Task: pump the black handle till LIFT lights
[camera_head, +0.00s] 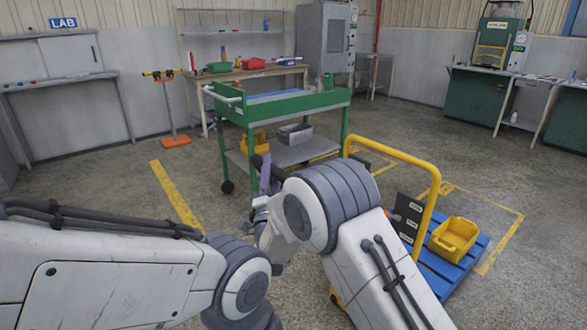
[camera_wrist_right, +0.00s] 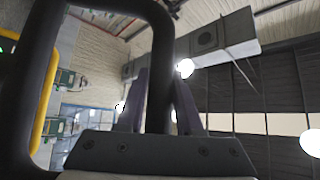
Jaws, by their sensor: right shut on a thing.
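The black handle (camera_wrist_right: 163,50) is a thick dark loop, large in the right wrist view. One side bar of it runs down between the two purple-grey fingers of my right gripper (camera_wrist_right: 160,98), which is shut on it. In the head view my right gripper (camera_head: 266,180) shows only partly beyond my bent arm, and the handle there is mostly hidden. A black panel (camera_head: 408,219) with small pale labels stands by the yellow frame; its labels are too small to read, and I cannot tell whether LIFT is lit. My left gripper is outside the view.
A yellow tube frame (camera_head: 405,158) rises beside a blue platform (camera_head: 455,268) carrying a yellow bin (camera_head: 454,237). A green cart (camera_head: 290,108) stands just beyond my right gripper. Workbenches line the back wall. Open floor lies to the left of the cart.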

